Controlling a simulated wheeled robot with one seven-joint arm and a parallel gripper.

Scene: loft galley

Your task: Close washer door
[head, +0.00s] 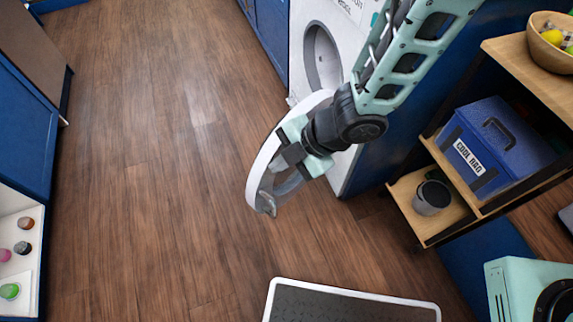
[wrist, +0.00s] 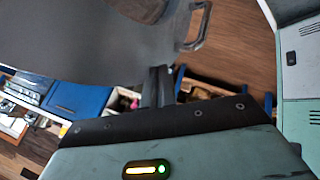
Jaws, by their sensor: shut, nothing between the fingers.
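The white washer (head: 343,22) stands at the top middle of the head view, its round opening (head: 321,55) showing. Its round door (head: 257,172) stands swung out over the floor, with a white rim. A small handle (head: 267,204) shows at its lower edge. In the wrist view the dark inner part of the door (wrist: 100,38) fills the upper left, with the handle (wrist: 196,27) at its right. My gripper (head: 277,163) is shut and empty, at the door and overlapping it in the head view. Its fingers (wrist: 157,85) reach the door's edge in the wrist view; contact is unclear.
A wooden shelf (head: 410,212) right of the washer holds a blue cool bag (head: 497,147), a dark pot (head: 432,197) and a fruit bowl (head: 549,40). A grey mat (head: 350,303) lies in front. The wooden floor (head: 150,150) at left is clear.

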